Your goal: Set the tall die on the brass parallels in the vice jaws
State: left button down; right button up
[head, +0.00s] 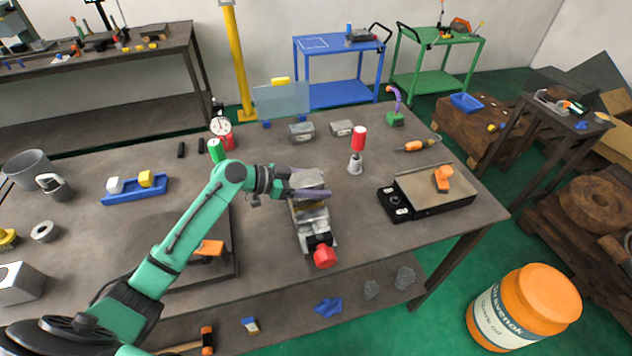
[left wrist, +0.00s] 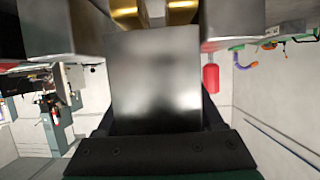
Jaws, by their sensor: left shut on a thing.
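The tall die (head: 309,179) is a plain grey metal block. My left gripper (head: 311,183) is shut on it above the vice (head: 302,237), which has a red handle (head: 324,257). In the left wrist view the die (left wrist: 155,85) fills the middle. The two grey vice jaws (left wrist: 45,28) stand to its left and right at the top. Two brass parallels (left wrist: 183,6) show between the jaws, beyond the die. The die's far end is hidden, so I cannot tell whether it touches the parallels. My right gripper is not in view.
A clear shield (head: 282,101) and two small grey blocks (head: 302,131) stand behind the vice. A red-topped item (head: 358,140) and a black-edged plate (head: 440,192) are to the right. A blue tray (head: 135,190) is at left.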

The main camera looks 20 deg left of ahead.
pick_arm(q)
jog(key=shift+w+f+b, duration=0.1)
jog(key=shift+f+b, duration=0.15)
jog(key=shift+b, duration=0.15)
grip_release()
jog(key=shift+r, duration=0.1)
